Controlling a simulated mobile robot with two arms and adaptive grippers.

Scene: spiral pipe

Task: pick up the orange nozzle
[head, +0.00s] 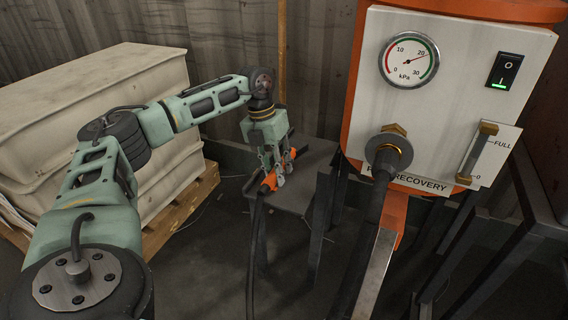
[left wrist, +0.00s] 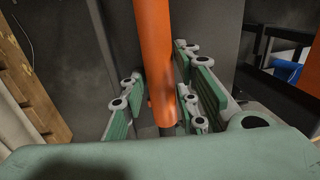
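The orange nozzle (head: 269,183) is at the near left edge of a small dark table, with a black hose (head: 252,245) hanging from it to the floor. My left gripper (head: 272,172) points down over it. In the left wrist view the nozzle (left wrist: 154,55) runs between the fingers (left wrist: 158,85), which stand open on either side. A gap shows on the left side; on the right the fingers are close, and I cannot tell if they touch. Part of the nozzle is hidden behind the fingers in the head view. My right gripper is not in view.
The dark table (head: 318,160) is bare to the right of the nozzle. A recovery machine (head: 455,95) with a gauge and a thick hose stands at the right. Pale stacked slabs on a wooden pallet (head: 182,212) stand at the left.

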